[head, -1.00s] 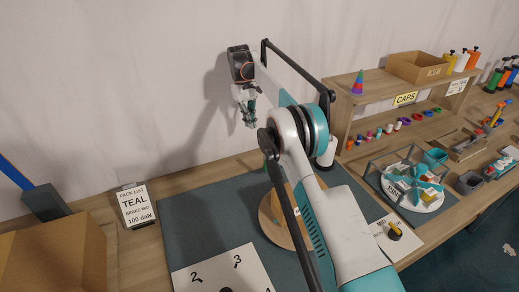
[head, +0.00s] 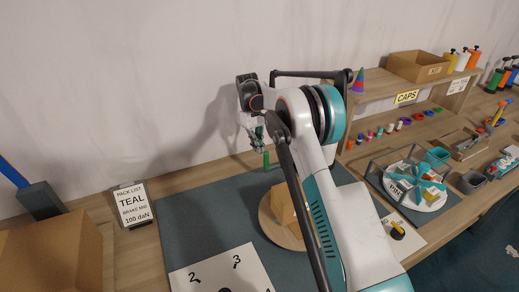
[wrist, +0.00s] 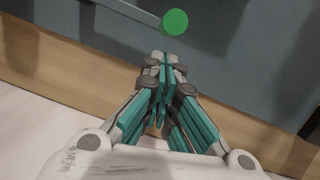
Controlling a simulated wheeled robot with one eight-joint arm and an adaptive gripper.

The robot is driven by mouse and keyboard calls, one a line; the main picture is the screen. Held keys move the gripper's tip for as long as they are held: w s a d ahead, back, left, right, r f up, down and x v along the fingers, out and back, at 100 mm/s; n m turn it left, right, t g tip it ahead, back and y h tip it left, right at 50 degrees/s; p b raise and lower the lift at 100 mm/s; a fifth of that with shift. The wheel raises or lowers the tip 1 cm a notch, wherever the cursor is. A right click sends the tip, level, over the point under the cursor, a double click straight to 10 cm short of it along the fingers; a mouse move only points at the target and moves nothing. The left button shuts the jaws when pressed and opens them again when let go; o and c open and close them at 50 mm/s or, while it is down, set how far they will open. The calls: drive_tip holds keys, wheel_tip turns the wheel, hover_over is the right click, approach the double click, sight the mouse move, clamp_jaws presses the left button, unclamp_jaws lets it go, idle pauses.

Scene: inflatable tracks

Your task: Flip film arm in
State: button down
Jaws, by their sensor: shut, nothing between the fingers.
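A thin grey bar (wrist: 133,11) with a round green end (wrist: 174,22) shows at the top of the wrist view; it may be the film arm. The green end also shows in the head view as a small upright green piece (head: 266,160), just below my gripper. The rest of the bar is hidden behind my arm in the head view. My gripper (head: 258,143) is shut and empty. In the wrist view its fingertips (wrist: 163,58) are together, a little below the green end in the picture. I cannot tell whether they touch.
A round wooden base with a wooden block (head: 284,204) stands on the dark mat, partly behind my arm. A numbered white sheet (head: 222,272) lies in front. A caps shelf (head: 405,97) and wire-framed turntable (head: 418,183) are at right, a cardboard box (head: 50,255) at left.

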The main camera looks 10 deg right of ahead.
drive_tip(key=shift+s+d, duration=0.25)
drive_tip(key=shift+s, duration=0.3)
drive_tip(key=s+d+n+t+h+b, duration=0.1)
drive_tip(key=s+n, duration=0.5)
drive_tip(key=s, duration=0.2)
drive_tip(key=shift+s+d+b, duration=0.25)
drive_tip(key=shift+d+b, duration=0.05)
drive_tip(key=shift+d, duration=0.05)
idle(0.5)
idle(0.5)
drive_tip(key=v, duration=1.2)
drive_tip(key=shift+a, duration=0.2)
